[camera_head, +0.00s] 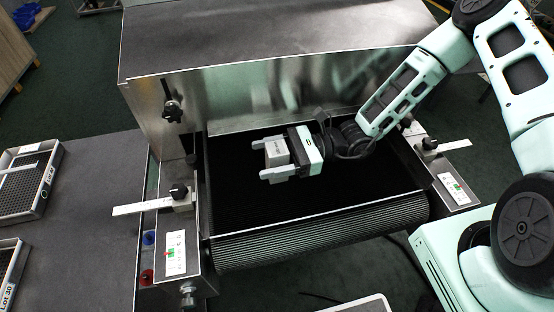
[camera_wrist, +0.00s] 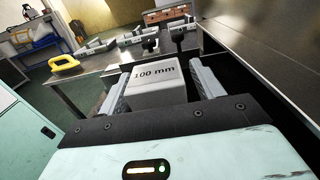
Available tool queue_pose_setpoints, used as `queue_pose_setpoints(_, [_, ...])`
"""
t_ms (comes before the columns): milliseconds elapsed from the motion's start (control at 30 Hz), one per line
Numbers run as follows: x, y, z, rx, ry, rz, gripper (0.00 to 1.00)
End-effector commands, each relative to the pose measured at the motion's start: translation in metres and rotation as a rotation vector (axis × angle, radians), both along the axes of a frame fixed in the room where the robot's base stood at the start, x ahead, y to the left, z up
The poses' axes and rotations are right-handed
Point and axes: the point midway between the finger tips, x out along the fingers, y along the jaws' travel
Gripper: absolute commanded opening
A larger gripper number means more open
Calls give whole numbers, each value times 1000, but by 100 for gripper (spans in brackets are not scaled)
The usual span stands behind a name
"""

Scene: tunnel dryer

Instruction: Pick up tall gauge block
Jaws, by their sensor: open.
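The tall gauge block (camera_head: 277,151) is a light grey block over the black conveyor belt (camera_head: 235,190), in front of the dryer's opening. In the wrist view its top face (camera_wrist: 158,74) reads "100 mm". My gripper (camera_head: 263,160) reaches in from the right, with one finger on each side of the block. In the wrist view the fingers (camera_wrist: 160,85) flank the block, and a gap shows on its right side; contact on the left is unclear. The jaws are open. The block's base is hidden.
The steel dryer housing (camera_head: 240,90) rises behind the belt. Side rails with clamps (camera_head: 178,193) (camera_head: 430,146) border it. A grey table (camera_head: 85,220) at left carries trays (camera_head: 28,180). In the wrist view, a yellow-handled item (camera_wrist: 65,65) lies on a far table.

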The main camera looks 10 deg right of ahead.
Motion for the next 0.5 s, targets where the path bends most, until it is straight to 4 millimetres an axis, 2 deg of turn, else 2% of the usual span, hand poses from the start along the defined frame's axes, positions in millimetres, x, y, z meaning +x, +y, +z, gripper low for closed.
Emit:
queue_pose_setpoints(167, [0,0,0,-1,-1,-1,66])
queue_pose_setpoints(267, [0,0,0,-1,-1,-1,44])
queue_pose_setpoints(400, [0,0,0,-1,-1,-1,5])
queue_pose_setpoints(433, [0,0,1,2,-1,-1,0])
queue_pose_setpoints(500, [0,0,1,2,-1,0,0])
